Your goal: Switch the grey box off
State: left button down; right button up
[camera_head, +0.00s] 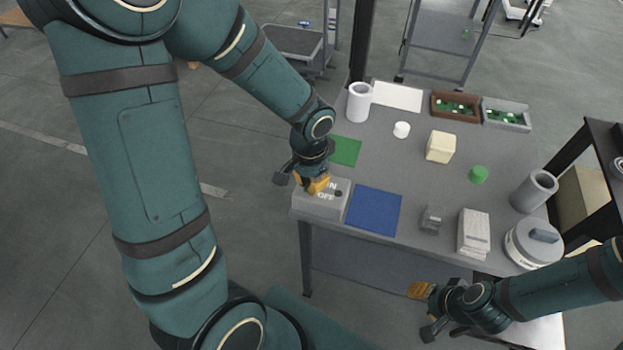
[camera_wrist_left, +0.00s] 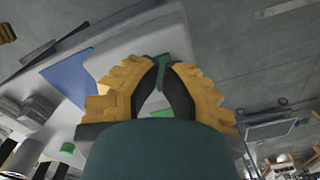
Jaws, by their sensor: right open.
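The grey box (camera_head: 318,208) sits on the near left corner of the grey table. Its top carries ON and OFF lettering and a small dark switch (camera_head: 338,193) on the right part. My left gripper (camera_head: 317,186) is right above the box's top, its yellow fingers beside the lettering and left of the switch. Contact cannot be told. My right gripper (camera_head: 421,308) is open and empty in front of the table's near edge.
A green mat (camera_head: 345,151) lies behind the box and a blue mat (camera_head: 374,211) to its right. Parts trays (camera_head: 455,106) are at the back.

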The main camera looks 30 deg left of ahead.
pick_arm(q)
jog(key=shift+r+p, duration=2.25)
jog(key=shift+r, duration=0.85)
pick_arm(e)
notch_tip(320, 180, up, 5)
jog(key=shift+f, duration=0.1)
pick_arm(q)
jog(key=shift+f, duration=0.1)
pick_arm(e)
jog(key=shift+s, duration=0.1)
